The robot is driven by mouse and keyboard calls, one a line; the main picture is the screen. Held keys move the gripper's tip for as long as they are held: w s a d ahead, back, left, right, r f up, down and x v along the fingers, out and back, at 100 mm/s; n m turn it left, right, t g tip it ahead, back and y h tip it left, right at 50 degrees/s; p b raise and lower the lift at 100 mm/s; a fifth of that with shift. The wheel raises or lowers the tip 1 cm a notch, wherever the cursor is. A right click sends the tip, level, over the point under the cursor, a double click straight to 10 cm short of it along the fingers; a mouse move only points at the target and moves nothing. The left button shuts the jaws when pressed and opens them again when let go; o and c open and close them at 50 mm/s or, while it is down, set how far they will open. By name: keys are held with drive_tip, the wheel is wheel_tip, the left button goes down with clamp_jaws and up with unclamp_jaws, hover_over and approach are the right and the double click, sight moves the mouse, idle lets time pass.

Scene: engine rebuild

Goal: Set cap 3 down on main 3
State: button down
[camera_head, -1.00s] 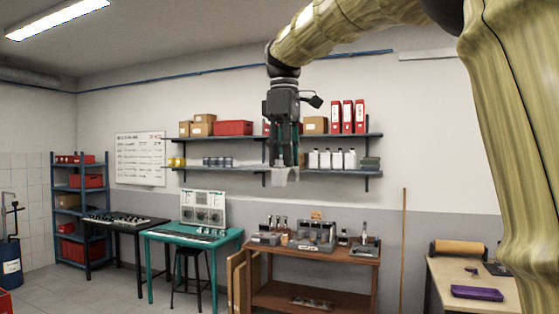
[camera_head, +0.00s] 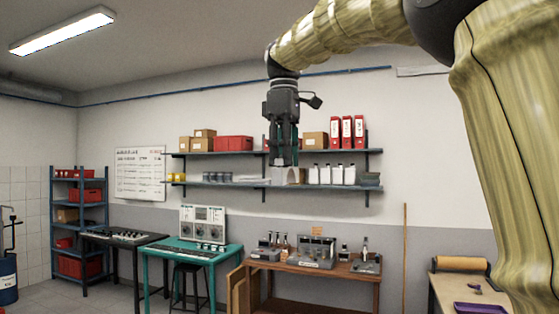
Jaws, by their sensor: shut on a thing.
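My gripper (camera_head: 284,160) hangs from the arm in the upper middle of the head view, pointing down. It is shut on a small pale grey arched piece, cap 3 (camera_head: 284,176), held in the air in front of the back wall shelves. No number can be read on it. I cannot pick out main 3 in this view. A grey block-like machine (camera_head: 317,250) stands on the brown bench below and behind the gripper, but I cannot tell what its parts are.
The brown bench (camera_head: 330,272) carries several bottles and small grey devices. A teal table (camera_head: 190,256) and a dark table (camera_head: 105,238) stand left. Wall shelves (camera_head: 225,185) hold boxes and white bottles. A wooden table (camera_head: 445,290) at right bears a purple tray (camera_head: 480,308).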

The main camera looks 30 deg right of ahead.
drive_tip(key=shift+r, duration=4.5)
